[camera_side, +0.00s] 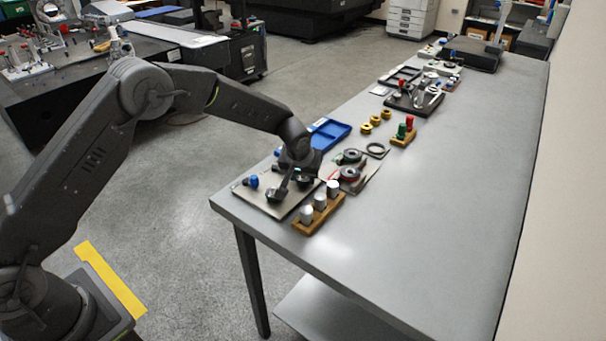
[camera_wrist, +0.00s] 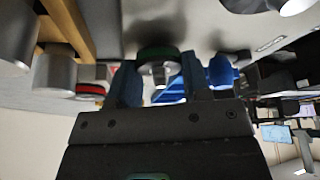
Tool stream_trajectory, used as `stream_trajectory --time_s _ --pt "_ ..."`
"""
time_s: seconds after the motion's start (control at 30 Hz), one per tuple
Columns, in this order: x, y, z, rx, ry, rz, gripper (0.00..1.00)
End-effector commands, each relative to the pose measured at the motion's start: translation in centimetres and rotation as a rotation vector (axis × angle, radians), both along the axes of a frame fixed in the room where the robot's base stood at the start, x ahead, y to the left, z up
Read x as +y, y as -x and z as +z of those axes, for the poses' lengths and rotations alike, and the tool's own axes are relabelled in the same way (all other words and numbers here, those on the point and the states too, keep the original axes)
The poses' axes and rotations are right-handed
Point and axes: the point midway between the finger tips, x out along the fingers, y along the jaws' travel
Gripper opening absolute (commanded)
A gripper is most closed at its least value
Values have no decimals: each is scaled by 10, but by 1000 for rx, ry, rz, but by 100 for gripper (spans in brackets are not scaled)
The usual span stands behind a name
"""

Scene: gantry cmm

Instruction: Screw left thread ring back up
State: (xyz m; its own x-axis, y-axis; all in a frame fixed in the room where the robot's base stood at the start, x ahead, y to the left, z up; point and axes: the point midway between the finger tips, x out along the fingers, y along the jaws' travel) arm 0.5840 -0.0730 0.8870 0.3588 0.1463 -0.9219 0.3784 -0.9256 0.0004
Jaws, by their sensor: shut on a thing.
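In the wrist view a dark thread ring with a green band (camera_wrist: 158,54) sits between the two fingers of my gripper (camera_wrist: 160,78), which is shut on it. In the side view my gripper (camera_side: 284,185) reaches down over a light plate (camera_side: 262,205) at the near left table corner. A dark round ring (camera_side: 273,196) shows at the lower end of the gripper. Another dark greenish part (camera_side: 304,178) lies just right of it. A blue knob (camera_side: 252,181) stands on the plate's left. The thread engagement is hidden.
A wooden rack with several silver-topped cylinders (camera_side: 319,200) stands close in front of the plate. A blue tray (camera_side: 330,132) lies behind. Red-marked and dark round gauges (camera_side: 349,174) sit to the right. The right side of the table (camera_side: 440,210) is clear.

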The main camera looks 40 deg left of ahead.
Motion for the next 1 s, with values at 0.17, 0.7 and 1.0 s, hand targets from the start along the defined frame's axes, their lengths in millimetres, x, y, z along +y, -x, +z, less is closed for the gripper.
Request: stream_trajectory --time_s 0.17,0.7,1.0 --pt "-1 3 -6 12 0 62 20" --pt "-1 4 -7 17 2 100 20" --pt "-1 3 -5 11 1 99 67"
